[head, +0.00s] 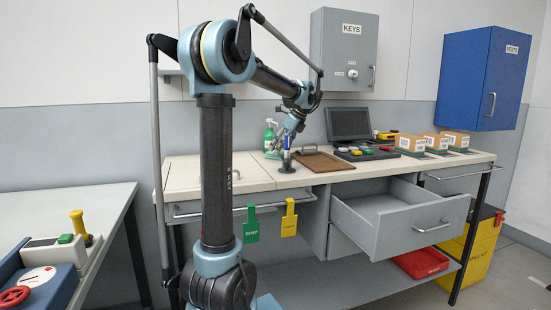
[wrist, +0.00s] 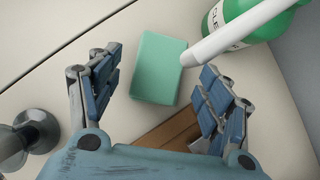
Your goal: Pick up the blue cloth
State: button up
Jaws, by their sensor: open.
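I make out no blue cloth for certain in either view. In the wrist view a flat mint-green block (wrist: 158,68), like a sponge, lies on the pale worktop. My gripper (wrist: 160,82) is open above it, with one blue-padded finger on each side; the block is between them in the picture and not held. In the head view my gripper (head: 278,148) hangs low over the worktop, beside the green spray bottle; the block cannot be made out there.
The spray bottle (wrist: 240,22) stands close to the right finger. A metal-based stand (head: 287,160) and a brown tray (head: 318,160) are nearby. A monitor (head: 348,123), button panel (head: 366,153) and cartons (head: 411,143) stand to the right. A drawer (head: 400,215) is pulled open.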

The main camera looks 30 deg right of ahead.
jog(key=shift+x, duration=1)
jog(key=c, duration=1.1)
jog(key=shift+c, duration=0.2)
